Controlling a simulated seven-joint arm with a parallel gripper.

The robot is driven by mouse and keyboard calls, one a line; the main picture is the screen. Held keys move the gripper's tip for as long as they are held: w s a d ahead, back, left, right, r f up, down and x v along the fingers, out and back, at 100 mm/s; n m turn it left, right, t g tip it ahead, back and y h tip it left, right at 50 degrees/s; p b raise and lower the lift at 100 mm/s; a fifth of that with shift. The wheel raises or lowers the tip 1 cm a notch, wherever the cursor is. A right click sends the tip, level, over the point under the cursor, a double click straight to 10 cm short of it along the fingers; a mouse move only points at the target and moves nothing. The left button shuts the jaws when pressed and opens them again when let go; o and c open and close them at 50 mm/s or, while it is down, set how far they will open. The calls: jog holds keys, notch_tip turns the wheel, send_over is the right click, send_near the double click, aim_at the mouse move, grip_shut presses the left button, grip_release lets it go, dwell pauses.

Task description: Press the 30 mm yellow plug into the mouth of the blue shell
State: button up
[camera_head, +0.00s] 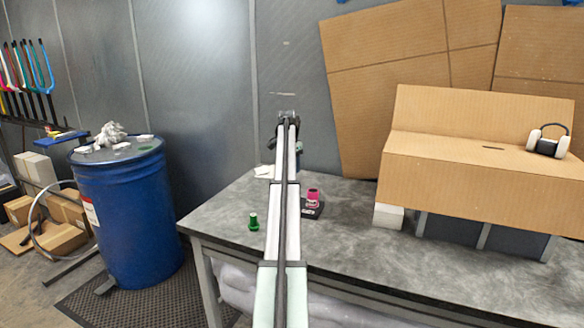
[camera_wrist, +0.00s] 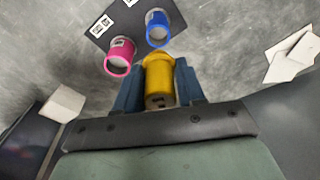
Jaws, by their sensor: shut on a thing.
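My gripper (camera_wrist: 158,82) is shut on the yellow plug (camera_wrist: 159,72), held between its dark blue fingers in the wrist view. The blue shell (camera_wrist: 158,30) stands on a dark marked board (camera_wrist: 98,32), just above the plug's wide end in the picture. A pink shell (camera_wrist: 119,57) stands on the same board to the left, and also shows in the head view (camera_head: 313,195). My arm hides the blue shell and plug in the head view.
A green plug (camera_head: 253,222) stands on the grey table (camera_head: 345,243) left of my arm. White papers (camera_wrist: 290,55) lie to the right in the wrist view. A white box (camera_head: 388,215) and a cardboard structure (camera_head: 470,180) stand at the right. A blue drum (camera_head: 125,215) is off the table.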

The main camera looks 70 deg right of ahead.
jog(key=shift+f, duration=0.2)
jog(key=shift+f, duration=2.2)
jog(key=shift+f, duration=1.45)
dwell(0.3)
jog(key=o, duration=1.1)
jog(key=shift+r, duration=0.1)
jog(key=r, duration=0.4)
jog(key=a+r, duration=0.1)
jog(key=r, duration=0.8)
jog(key=shift+w+a+r, duration=0.3)
jog(key=shift+w, duration=0.05)
